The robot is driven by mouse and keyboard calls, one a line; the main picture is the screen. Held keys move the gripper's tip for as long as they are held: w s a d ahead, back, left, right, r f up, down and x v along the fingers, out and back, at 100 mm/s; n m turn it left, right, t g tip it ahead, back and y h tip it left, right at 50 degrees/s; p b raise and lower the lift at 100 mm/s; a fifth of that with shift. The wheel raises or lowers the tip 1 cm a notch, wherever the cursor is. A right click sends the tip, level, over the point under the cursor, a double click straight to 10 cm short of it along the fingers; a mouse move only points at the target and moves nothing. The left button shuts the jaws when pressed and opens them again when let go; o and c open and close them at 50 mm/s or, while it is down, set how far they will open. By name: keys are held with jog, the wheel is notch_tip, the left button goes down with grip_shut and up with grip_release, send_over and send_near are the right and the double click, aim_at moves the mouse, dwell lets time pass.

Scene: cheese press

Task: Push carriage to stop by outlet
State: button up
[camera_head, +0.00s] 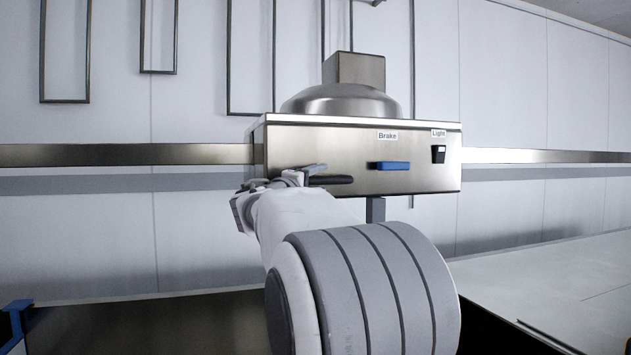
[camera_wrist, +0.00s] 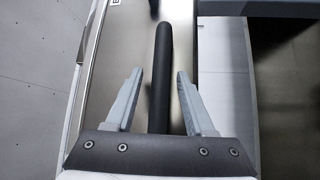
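The carriage (camera_head: 290,145) is a brushed-metal box with a domed top, on a horizontal metal rail (camera_head: 130,154) along the wall. Its front has a blue lever (camera_head: 389,166) labelled "Brake", a black switch (camera_head: 438,154) labelled "Light" and a black handle (camera_head: 330,180) low at the left. My gripper (camera_head: 275,182) is at the handle's left end, partly hidden by my arm. In the wrist view the black handle (camera_wrist: 162,60) runs between the two fingers of my gripper (camera_wrist: 160,76), with a gap on each side. I cannot make out the outlet or the stop.
The rail is clear on both sides of the carriage. A dark trough or recess (camera_head: 150,325) lies below at the left, with a blue fitting (camera_head: 17,308) at its left edge. A pale flat surface (camera_head: 550,285) lies at the right. Thin dark frames hang on the wall.

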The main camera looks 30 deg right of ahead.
grip_shut()
dwell(1.3)
